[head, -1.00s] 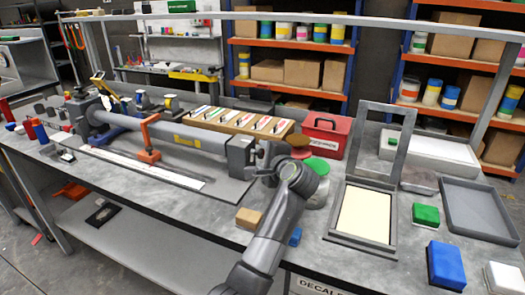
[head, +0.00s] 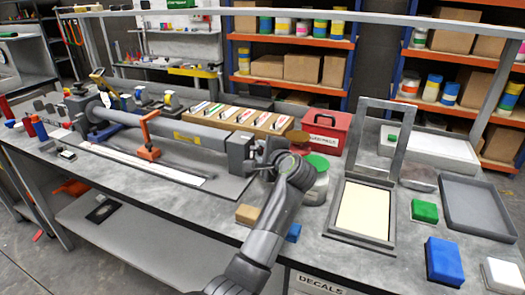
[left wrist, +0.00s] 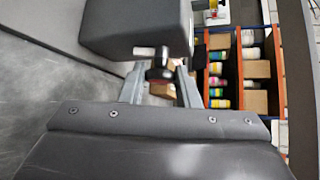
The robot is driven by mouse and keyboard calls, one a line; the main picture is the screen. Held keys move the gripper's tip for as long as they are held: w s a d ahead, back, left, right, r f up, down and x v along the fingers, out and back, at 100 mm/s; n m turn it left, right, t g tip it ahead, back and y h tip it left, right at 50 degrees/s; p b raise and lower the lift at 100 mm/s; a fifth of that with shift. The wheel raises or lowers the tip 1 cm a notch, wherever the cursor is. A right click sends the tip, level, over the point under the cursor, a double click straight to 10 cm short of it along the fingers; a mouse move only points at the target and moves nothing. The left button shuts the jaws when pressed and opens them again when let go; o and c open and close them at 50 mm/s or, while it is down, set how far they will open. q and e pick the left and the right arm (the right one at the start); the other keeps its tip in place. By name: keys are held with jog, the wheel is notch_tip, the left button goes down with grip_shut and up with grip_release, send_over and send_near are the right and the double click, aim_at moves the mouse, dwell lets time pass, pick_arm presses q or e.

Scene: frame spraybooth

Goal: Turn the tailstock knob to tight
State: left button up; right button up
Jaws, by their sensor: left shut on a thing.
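The grey tailstock (head: 240,152) stands at the right end of the long grey tube on the bench in the head view. It fills the top of the left wrist view as a dark block (left wrist: 135,28). The tailstock knob (left wrist: 159,70) is a small dark piece with a crossbar below that block. My left gripper (head: 266,160) reaches the tailstock's right side. In the left wrist view its two fingers (left wrist: 160,88) flank the knob and are shut on it. My wrist mostly hides the knob in the head view. I cannot read the knob's tightness. My right gripper is not in view.
An orange clamp (head: 147,135) stands on the fixture left of the tailstock. A red box (head: 326,132) and a green-lidded jar (head: 316,172) stand behind and right of my wrist. A tan block (head: 247,214) and a framed screen (head: 362,212) lie nearer the bench front.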

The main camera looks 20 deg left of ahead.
pick_arm(q)
jog(key=shift+r+m+g+p, duration=0.3)
jog(key=shift+g+p, duration=0.1)
jog(key=shift+p, duration=0.25)
jog(key=shift+w+m+g+h+p, duration=0.1)
jog(key=shift+m+g+h+p, duration=0.2)
jog(key=shift+m+g+p, duration=0.55)
jog(key=shift+g+p, duration=0.65)
jog(key=shift+p, duration=0.25)
jog(key=shift+w+m+g, duration=0.1)
jog(key=shift+m+g, duration=0.3)
jog(key=shift+m, duration=0.05)
jog(key=shift+f+h+p, duration=0.1)
jog(key=shift+h+p, duration=0.2)
jog(key=o, duration=0.9)
jog(key=shift+o, duration=0.2)
